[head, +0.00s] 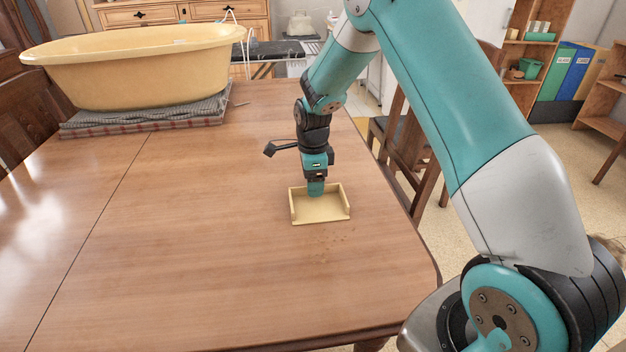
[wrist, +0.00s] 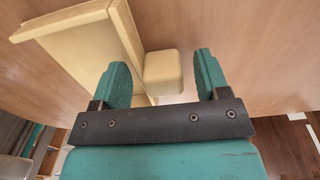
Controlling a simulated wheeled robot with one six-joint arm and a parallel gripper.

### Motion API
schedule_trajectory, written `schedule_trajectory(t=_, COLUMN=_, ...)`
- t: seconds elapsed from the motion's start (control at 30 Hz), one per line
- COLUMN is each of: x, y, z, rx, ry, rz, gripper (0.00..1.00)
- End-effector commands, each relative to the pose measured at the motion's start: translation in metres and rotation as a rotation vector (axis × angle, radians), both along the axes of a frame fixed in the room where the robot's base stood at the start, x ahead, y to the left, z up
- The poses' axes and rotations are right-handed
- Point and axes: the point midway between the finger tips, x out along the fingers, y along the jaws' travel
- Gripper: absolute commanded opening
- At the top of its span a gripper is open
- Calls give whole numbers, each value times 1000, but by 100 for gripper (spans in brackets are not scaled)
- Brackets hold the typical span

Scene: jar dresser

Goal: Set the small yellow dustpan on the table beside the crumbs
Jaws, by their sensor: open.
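The small yellow dustpan (head: 318,211) lies flat on the wooden table, its open edge facing the near side. Brown crumbs (head: 327,240) are scattered on the table just in front of that edge. My gripper (head: 316,192) points down at the back of the dustpan. In the wrist view my gripper (wrist: 161,62) is open, with the dustpan's short handle (wrist: 163,73) between its fingers and a gap visible on each side. The dustpan's pan and wall (wrist: 88,45) show at upper left there. In the head view my gripper hides the handle.
A large yellow tub (head: 135,70) sits on folded cloths (head: 150,118) at the table's far left. The table (head: 180,240) is clear to the left of the dustpan. Its right edge is close to the dustpan, with a chair (head: 400,140) beyond it.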

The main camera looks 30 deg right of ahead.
Motion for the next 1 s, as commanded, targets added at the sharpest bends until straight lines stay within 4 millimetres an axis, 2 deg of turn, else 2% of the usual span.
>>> schedule_trajectory(t=0.17, x=1, y=0, z=26, rx=-1, ry=-5, rz=0, gripper=69)
schedule_trajectory(t=0.5, x=1, y=0, z=98, rx=-1, ry=-4, rz=0, gripper=69)
schedule_trajectory(t=0.73, x=-2, y=3, z=122, rx=3, ry=-3, rz=27, gripper=69)
schedule_trajectory(t=0.87, x=-22, y=31, z=144, rx=29, ry=-26, rz=274, gripper=69)
schedule_trajectory(t=0.97, x=-60, y=70, z=170, rx=66, ry=-68, rz=660, gripper=69)
schedule_trajectory(t=1.0, x=-81, y=87, z=180, rx=83, ry=-92, rz=846, gripper=69)
